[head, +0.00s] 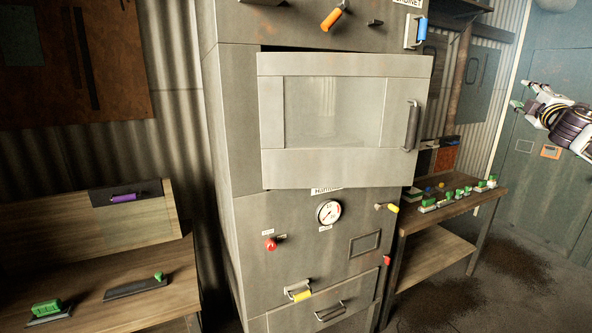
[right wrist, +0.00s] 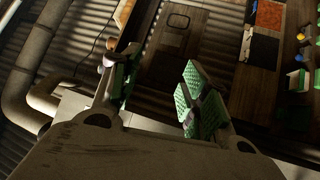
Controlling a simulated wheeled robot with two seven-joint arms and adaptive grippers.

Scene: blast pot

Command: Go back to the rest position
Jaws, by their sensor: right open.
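My right gripper (head: 527,105) is at the right edge of the head view, held up in the air in front of the blue-green door, apart from the cabinet. In the right wrist view its two green-padded fingers (right wrist: 155,90) stand wide apart with nothing between them. My left gripper is in neither view. The grey metal cabinet (head: 225,160) stands in the middle of the head view. A dark handle (head: 412,126) is on the door's right side.
Right of the cabinet, a wooden table (head: 440,215) holds several small green and white items. At the left is a wooden bench (head: 160,300) with green-handled pieces. The cabinet front carries a gauge (head: 328,212), a red knob (head: 270,244) and a yellow handle (head: 300,295). Floor at lower right looks clear.

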